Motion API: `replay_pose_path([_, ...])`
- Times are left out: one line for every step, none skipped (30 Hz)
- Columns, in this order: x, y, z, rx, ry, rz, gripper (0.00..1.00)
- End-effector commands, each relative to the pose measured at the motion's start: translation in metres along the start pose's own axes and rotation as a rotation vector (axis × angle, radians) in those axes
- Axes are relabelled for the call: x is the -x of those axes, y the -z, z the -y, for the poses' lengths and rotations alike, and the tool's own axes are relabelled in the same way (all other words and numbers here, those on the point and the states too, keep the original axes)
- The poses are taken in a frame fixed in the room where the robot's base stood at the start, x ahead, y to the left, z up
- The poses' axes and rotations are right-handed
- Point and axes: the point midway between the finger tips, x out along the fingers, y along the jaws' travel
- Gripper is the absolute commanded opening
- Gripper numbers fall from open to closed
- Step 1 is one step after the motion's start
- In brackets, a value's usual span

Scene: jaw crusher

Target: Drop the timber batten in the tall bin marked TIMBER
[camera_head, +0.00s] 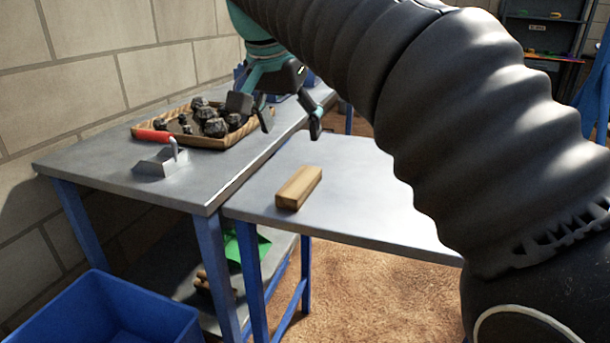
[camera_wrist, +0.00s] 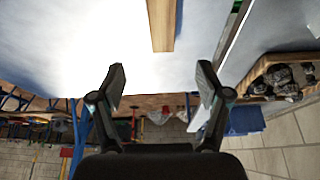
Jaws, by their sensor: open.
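The timber batten (camera_head: 299,188) is a short pale wooden block lying flat on the lower grey table, near its front left. It also shows in the wrist view (camera_wrist: 162,24) at the top middle, beyond the fingertips. My gripper (camera_head: 290,122) hangs above the tables, behind the batten in the head view and apart from it. Its fingers are spread with nothing between them, as the wrist view (camera_wrist: 161,75) also shows. No bin with a readable TIMBER mark is in view.
An open blue bin (camera_head: 100,310) stands at the lower left. The lower table (camera_head: 350,215) is clear around the batten. Shelving (camera_head: 540,52) stands far back.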

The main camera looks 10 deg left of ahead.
Motion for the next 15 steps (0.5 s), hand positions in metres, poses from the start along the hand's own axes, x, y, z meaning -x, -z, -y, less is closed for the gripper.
replay_pose_path([-0.003, -0.002, 0.004, 0.003, 0.000, 0.000, 0.76])
replay_pose_path([-0.005, -0.003, 0.005, 0.004, 0.001, 0.000, 0.76])
replay_pose_path([-0.011, -0.004, 0.006, 0.006, 0.002, 0.000, 0.76])
replay_pose_path([-0.015, -0.005, 0.007, 0.008, 0.002, 0.000, 0.76])
replay_pose_path([-0.021, -0.006, 0.007, 0.009, 0.002, 0.001, 0.76])
replay_pose_path([-0.029, -0.007, 0.008, 0.011, 0.003, 0.000, 0.76])
replay_pose_path([-0.034, -0.007, 0.008, 0.013, 0.003, 0.001, 0.76])
replay_pose_path([-0.040, -0.007, 0.009, 0.013, 0.003, 0.001, 0.76])
replay_pose_path([-0.047, -0.008, 0.009, 0.014, 0.004, 0.001, 0.76])
replay_pose_path([-0.052, -0.008, 0.009, 0.014, 0.004, 0.001, 0.76])
replay_pose_path([-0.057, -0.008, 0.009, 0.014, 0.005, 0.000, 0.76])
replay_pose_path([-0.063, -0.008, 0.009, 0.015, 0.005, 0.001, 0.76])
replay_pose_path([-0.067, -0.008, 0.009, 0.015, 0.005, 0.001, 0.76])
replay_pose_path([-0.070, -0.007, 0.009, 0.015, 0.006, 0.000, 0.76])
replay_pose_path([-0.074, -0.007, 0.009, 0.015, 0.006, 0.000, 0.76])
